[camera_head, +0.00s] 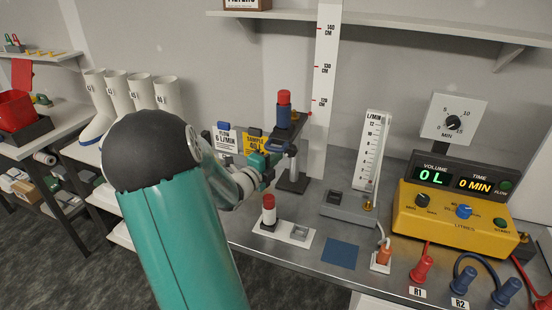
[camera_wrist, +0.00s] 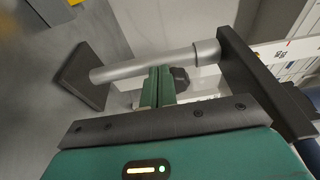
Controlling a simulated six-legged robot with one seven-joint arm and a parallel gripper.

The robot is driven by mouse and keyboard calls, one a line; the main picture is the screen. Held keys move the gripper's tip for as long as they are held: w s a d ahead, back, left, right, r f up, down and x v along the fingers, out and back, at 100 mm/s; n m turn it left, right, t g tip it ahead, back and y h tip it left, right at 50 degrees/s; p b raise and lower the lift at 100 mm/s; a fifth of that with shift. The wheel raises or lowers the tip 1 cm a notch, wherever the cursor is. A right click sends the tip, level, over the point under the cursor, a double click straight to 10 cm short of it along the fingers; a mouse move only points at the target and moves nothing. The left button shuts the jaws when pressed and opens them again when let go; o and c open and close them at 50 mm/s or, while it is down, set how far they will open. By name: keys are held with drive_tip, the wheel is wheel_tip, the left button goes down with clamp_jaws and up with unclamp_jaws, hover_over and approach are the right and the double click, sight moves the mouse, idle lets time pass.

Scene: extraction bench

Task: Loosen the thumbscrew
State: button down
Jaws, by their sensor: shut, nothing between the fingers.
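My gripper (camera_head: 273,150) is at the stand on the bench, close to its upright post. In the wrist view my gripper (camera_wrist: 157,86) has its green fingers shut and empty, with the tips by the silver post (camera_wrist: 140,69). A small dark knob (camera_wrist: 181,77), perhaps the thumbscrew, shows just beyond the fingertips; I cannot tell whether they touch it. The post joins a black base (camera_wrist: 84,75) and a black arm (camera_wrist: 262,80). In the head view, a red-capped dark blue cylinder (camera_head: 284,111) stands upright at the arm. My gripper partly hides the stand (camera_head: 293,183).
A red-capped vial (camera_head: 268,209) stands in a white holder in front. A flow meter (camera_head: 371,150) and a yellow pump box (camera_head: 450,222) stand to the right. A blue mat (camera_head: 340,253) lies bare at the front.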

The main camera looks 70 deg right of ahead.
drive_tip(key=s+v, duration=0.1)
drive_tip(key=v, duration=0.5)
drive_tip(key=shift+a, duration=0.2)
